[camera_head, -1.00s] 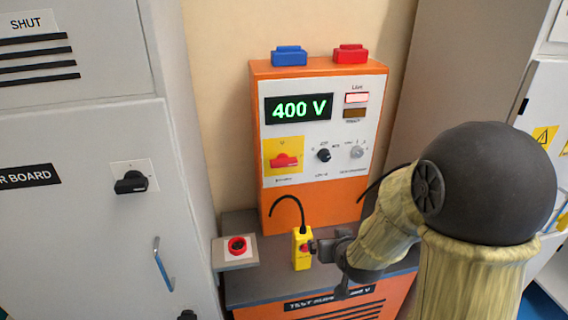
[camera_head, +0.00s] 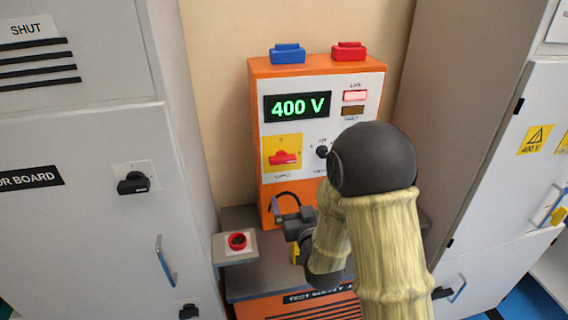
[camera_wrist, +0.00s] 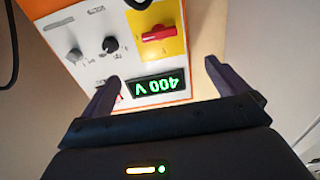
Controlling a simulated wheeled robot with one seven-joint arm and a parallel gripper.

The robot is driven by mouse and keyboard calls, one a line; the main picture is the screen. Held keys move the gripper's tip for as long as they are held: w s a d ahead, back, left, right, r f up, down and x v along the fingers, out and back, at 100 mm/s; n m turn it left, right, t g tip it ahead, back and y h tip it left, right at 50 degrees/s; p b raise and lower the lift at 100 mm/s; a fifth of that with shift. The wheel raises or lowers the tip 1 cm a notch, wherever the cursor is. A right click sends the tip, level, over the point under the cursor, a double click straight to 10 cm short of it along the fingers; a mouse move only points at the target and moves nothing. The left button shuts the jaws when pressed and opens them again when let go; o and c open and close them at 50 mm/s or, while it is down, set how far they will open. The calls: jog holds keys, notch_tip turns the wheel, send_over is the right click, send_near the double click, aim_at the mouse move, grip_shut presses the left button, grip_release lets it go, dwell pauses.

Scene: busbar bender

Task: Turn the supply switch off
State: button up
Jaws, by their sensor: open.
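The supply switch (camera_head: 284,158) is a red rotary handle on a yellow plate, on the front of the orange test supply (camera_head: 262,100). Its handle lies about horizontal. The green display (camera_head: 297,107) reads 400 V and the lamp under LIVE (camera_head: 355,96) is lit pale red. My gripper (camera_head: 277,207) is in front of the panel, below the switch and apart from it. In the wrist view my gripper (camera_wrist: 160,78) is open and empty, with the red switch handle (camera_wrist: 159,33) beyond the fingertips. The display (camera_wrist: 157,86) shows upside down between the fingers.
A red button (camera_head: 237,241) sits on a box at the left of the bench. A yellow pendant (camera_head: 295,252) is mostly hidden behind my arm. Blue (camera_head: 288,54) and red (camera_head: 349,51) blocks sit on top of the supply. Grey cabinets (camera_head: 80,240) stand on both sides.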

aim_at(284, 161)
jog(key=p+x, duration=0.6)
jog(key=x, duration=1.1)
jog(key=shift+w+f+p, duration=0.1)
jog(key=shift+w+p, duration=0.1)
jog(key=shift+p, duration=0.2)
jog(key=c, duration=1)
